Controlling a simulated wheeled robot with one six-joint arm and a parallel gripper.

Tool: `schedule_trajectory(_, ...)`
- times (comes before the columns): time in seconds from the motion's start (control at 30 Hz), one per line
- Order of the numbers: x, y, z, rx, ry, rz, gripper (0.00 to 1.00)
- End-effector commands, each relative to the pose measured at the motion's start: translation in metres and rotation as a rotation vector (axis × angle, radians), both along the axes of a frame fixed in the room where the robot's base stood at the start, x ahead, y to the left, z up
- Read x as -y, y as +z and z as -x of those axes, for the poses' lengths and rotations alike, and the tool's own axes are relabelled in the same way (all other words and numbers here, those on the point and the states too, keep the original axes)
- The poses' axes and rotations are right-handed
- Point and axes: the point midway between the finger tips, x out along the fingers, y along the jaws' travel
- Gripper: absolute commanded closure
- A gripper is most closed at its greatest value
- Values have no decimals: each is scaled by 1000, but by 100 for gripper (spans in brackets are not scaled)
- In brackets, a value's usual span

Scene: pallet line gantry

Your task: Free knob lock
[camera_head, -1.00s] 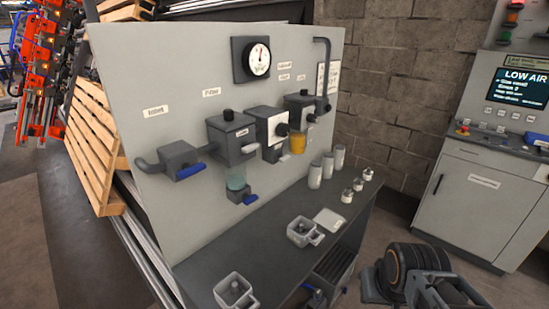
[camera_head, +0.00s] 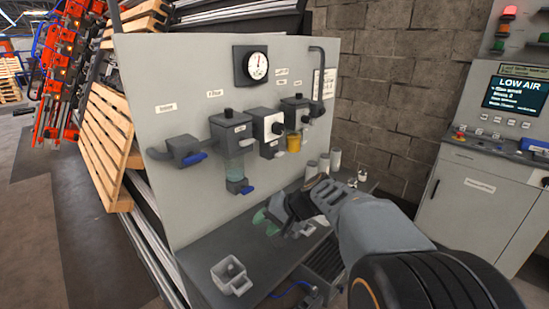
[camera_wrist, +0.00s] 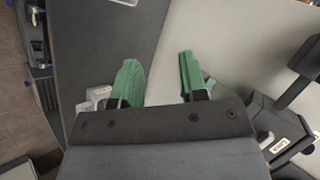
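The grey panel (camera_head: 185,95) carries a white-fronted unit (camera_head: 265,125) with a round black knob (camera_head: 277,128) on its face. Grey units to its left (camera_head: 231,130) and right (camera_head: 295,107) have black knobs on top. I cannot make out which part is the knob lock. My gripper (camera_head: 268,220) is below and in front of these units, over the bench and apart from the knobs. In the wrist view its two green fingers (camera_wrist: 158,72) are spread with nothing between them. A dark unit (camera_wrist: 272,128) shows right of the fingers there.
A gauge (camera_head: 257,66) is above the units. A blue-handled valve (camera_head: 185,152) is at left. A console (camera_head: 478,190) reading LOW AIR stands at right.

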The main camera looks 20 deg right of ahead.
Motion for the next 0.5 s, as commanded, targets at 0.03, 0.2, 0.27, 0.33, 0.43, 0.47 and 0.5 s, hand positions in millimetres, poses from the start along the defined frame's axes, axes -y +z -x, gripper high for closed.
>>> schedule_trajectory(0.03,19,4,-25,36,-69,-100,60)
schedule_trajectory(0.2,86,28,-87,223,-268,-369,60)
schedule_trajectory(0.27,111,34,-102,287,-329,-434,60)
schedule_trajectory(0.33,139,40,-113,355,-390,-493,60)
schedule_trajectory(0.43,169,46,-123,431,-457,-549,60)
schedule_trajectory(0.47,176,47,-125,447,-473,-561,60)
schedule_trajectory(0.5,183,48,-127,466,-488,-574,60)
